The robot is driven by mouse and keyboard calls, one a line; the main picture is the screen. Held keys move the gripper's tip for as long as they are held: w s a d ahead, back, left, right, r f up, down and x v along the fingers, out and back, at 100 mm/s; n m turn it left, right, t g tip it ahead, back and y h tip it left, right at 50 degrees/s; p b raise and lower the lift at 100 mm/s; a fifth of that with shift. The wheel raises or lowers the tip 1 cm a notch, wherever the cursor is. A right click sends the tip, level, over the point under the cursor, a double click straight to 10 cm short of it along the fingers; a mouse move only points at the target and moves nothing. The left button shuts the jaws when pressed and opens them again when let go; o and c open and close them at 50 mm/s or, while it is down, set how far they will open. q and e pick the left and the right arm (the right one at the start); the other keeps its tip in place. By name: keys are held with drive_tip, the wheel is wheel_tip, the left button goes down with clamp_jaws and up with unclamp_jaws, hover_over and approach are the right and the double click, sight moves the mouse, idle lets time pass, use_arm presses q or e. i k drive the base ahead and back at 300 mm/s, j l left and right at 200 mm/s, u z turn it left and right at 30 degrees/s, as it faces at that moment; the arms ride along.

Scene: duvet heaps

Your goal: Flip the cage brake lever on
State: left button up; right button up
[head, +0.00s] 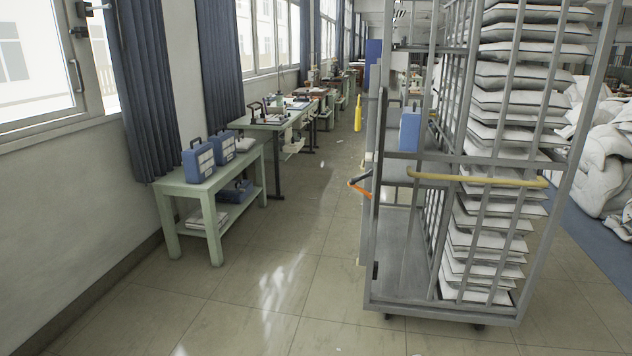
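The cage (470,312) is a tall grey metal trolley on castors, standing right of centre. A yellow push bar (478,180) runs across its near side. At its left edge, a dark bar (361,178) and an orange piece (360,190) stick out to the left at about mid-height. They look like a lever, but I cannot tell whether this is the brake lever or which way it is set. Neither of my grippers is in view.
Stacked white pillows or folded duvets (500,207) fill the cage's right part. A blue case (410,130) shows through its bars. A green table (211,186) with blue cases stands at left. White duvet heaps (605,160) lie at right. The floor (250,300) before the cage is clear.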

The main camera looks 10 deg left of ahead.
sight(369, 195)
drive_tip(key=j, duration=0.65)
drive_tip(key=i+j, duration=0.2)
drive_tip(key=i, duration=0.25)
drive_tip(key=i+j, duration=0.2)
drive_tip(key=i, duration=0.2)
drive_tip(key=i+j, duration=0.15)
drive_tip(key=i, duration=0.3)
drive_tip(key=i+j, duration=0.2)
drive_tip(key=i, duration=0.2)
drive_tip(key=i+j, duration=0.2)
drive_tip(key=i, duration=0.25)
drive_tip(key=l+z, duration=0.05)
